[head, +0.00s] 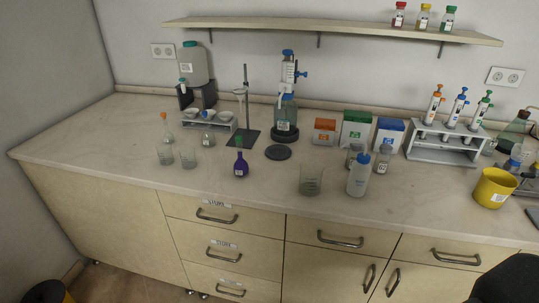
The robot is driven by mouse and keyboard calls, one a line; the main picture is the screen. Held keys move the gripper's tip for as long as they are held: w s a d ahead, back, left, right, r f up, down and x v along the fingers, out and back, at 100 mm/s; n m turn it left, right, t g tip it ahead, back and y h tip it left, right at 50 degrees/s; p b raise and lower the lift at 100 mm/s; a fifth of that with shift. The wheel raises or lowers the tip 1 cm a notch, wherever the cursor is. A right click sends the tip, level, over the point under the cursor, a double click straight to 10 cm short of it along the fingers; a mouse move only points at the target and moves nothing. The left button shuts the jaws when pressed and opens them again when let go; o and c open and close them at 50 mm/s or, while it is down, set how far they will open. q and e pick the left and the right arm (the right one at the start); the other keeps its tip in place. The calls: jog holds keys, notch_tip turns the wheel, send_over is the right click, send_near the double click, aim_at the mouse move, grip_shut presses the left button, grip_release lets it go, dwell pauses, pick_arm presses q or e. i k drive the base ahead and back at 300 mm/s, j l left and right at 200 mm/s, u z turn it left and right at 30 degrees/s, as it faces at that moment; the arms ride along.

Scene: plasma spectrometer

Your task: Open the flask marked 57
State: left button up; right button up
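Three small stoppered flasks stand at the left of the bench. One is clear with an orange stopper (165,131), one is clear with a blue stopper (208,135), and one holds purple liquid and has a green stopper (240,162). All three stoppers are in place. The flasks carry small white labels, but the numbers are too small to read, so I cannot tell which is marked 57. Neither of my grippers is in view.
A funnel stand (251,135) is behind the purple flask. A yellow container (493,188) is at right. The front left bench is clear.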

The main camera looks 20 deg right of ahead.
aim_at(241, 167)
jog(key=i+j+z, duration=0.55)
jog(key=j+z, duration=0.2)
jog(key=i+j+z, duration=0.2)
jog(key=j+z, duration=0.2)
